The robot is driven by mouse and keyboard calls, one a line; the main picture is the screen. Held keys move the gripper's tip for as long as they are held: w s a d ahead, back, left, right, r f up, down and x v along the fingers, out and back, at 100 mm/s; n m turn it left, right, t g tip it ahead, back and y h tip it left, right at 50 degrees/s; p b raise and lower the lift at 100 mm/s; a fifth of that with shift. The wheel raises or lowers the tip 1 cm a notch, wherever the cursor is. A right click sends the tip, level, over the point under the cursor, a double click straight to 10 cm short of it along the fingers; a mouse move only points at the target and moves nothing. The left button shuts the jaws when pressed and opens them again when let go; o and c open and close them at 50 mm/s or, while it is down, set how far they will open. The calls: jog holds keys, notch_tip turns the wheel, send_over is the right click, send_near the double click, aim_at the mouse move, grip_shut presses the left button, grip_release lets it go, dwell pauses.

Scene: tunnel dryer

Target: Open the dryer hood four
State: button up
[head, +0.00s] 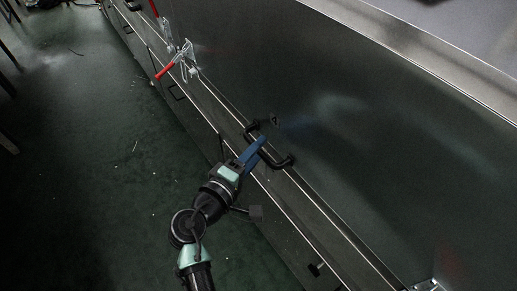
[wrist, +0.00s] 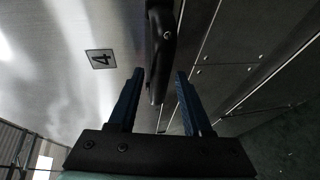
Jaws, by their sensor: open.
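The dryer hood (head: 380,135) is a large dark metal panel, and it looks closed in the head view. In the wrist view a plate marked 4 (wrist: 101,59) is on the hood's metal face. A black bar handle (head: 275,159) is fixed near the hood's lower edge; it also shows in the wrist view (wrist: 160,50). My gripper (head: 262,143) is at the handle in the head view. In the wrist view my open gripper (wrist: 158,75) has its two blue fingers on either side of the handle's line. Whether the fingers touch the handle cannot be told.
Toggle clamps with red grips (head: 166,69) sit farther up the hood's edge at the upper left. Another metal clamp (head: 427,285) is at the lower right. Smaller black handles (head: 177,92) are on the lower panels. The dark green floor (head: 90,170) on the left is largely clear.

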jog(key=shift+w+d+f, duration=0.1)
jog(key=shift+w+d, duration=0.15)
jog(key=shift+w, duration=0.25)
grip_shut()
dwell(1.2)
